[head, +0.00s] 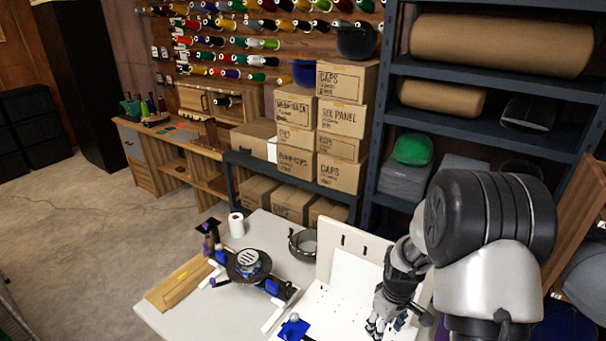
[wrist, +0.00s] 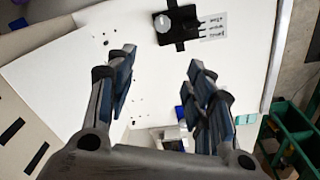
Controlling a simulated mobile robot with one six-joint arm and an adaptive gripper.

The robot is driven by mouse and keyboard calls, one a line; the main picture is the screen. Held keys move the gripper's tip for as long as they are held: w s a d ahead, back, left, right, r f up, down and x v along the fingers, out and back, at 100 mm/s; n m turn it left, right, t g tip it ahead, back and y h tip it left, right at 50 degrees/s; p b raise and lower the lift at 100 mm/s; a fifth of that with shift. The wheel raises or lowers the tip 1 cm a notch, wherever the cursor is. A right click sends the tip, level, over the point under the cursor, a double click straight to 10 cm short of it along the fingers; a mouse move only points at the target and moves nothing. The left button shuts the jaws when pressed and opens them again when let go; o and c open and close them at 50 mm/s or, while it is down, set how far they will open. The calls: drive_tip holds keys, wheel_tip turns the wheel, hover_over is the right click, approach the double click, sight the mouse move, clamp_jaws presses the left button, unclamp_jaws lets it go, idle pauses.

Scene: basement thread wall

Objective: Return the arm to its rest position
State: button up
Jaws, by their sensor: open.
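My gripper (head: 384,318) is at the lower right of the head view, close to a white pegboard stand (head: 345,268) on the light table (head: 168,318). In the wrist view my gripper (wrist: 160,85) has its two fingers wide apart with nothing between them. Beyond the fingers lies a white surface with small dark holes. My arm reaches in from the right edge of the head view and hides part of the table and shelf behind it.
On the table are a black round device (head: 248,265), a wooden board (head: 181,282), a white roll (head: 236,225), a dark ring (head: 303,243) and a blue piece (head: 292,328). A shelf rack (head: 455,121) and stacked boxes (head: 340,120) stand behind. Open floor lies left.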

drive_tip(key=s+a+r+m+t, duration=0.15)
drive_tip(key=s+r, duration=0.25)
drive_tip(key=r, duration=0.6)
drive_tip(key=s+a+r+m+t, duration=0.1)
drive_tip(key=s+a+r, duration=0.25)
drive_tip(key=r, duration=0.65)
drive_tip(key=s+a+r+m, duration=0.1)
drive_tip(key=s+r, duration=0.3)
drive_tip(key=s, duration=0.4)
drive_tip(key=s+a+r+m+t, duration=0.1)
drive_tip(key=s+r, duration=0.3)
drive_tip(key=s, duration=0.5)
drive_tip(key=shift+a+m, duration=0.4)
drive_tip(key=shift+m, duration=0.25)
